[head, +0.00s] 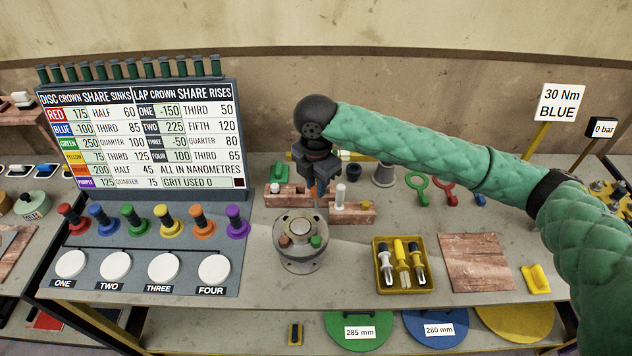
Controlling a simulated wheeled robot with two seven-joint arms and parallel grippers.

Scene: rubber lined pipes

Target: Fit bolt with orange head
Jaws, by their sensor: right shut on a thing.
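My right gripper (320,188) points down above the back of a round grey flanged fitting (300,262). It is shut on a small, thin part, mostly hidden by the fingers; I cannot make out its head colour. The fitting stands on the bench with a pale disc in its middle. A red-brown bolt head (284,241) and a green bolt head (316,241) sit on its top. I cannot pick out an orange bolt head for certain. My left gripper is not in view.
Wooden blocks (354,213) with pegs stand close behind the fitting. A yellow tray (405,287) of tools is at its right. A grey board (120,285) with coloured, dark-handled pieces and white discs lies left. A wooden board (478,262) lies further right.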

